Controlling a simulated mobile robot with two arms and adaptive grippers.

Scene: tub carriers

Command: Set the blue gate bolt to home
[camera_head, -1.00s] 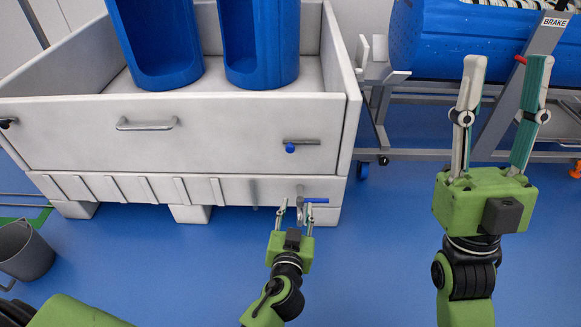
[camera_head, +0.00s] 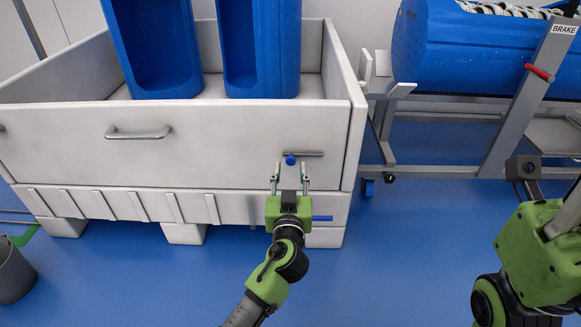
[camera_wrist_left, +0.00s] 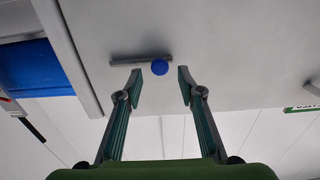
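The blue gate bolt knob (camera_head: 291,160) sits on a short grey metal bar on the front wall of the white bin (camera_head: 60,150). My left gripper (camera_head: 290,178) is open just below the knob, fingers pointing at the wall. In the left wrist view the knob (camera_wrist_left: 159,68) appears between the two fingertips, with the bar running to the left. I see no finger closed on it. My right gripper is partly in view at the right edge, its green body (camera_head: 540,250) showing; its fingertips are not visible.
A metal pull handle (camera_head: 138,133) is on the wall. Blue tubs (camera_head: 262,50) stand in the bin. A steel cart with a red brake lever (camera_head: 540,73) stands at right. Blue floor is open in front.

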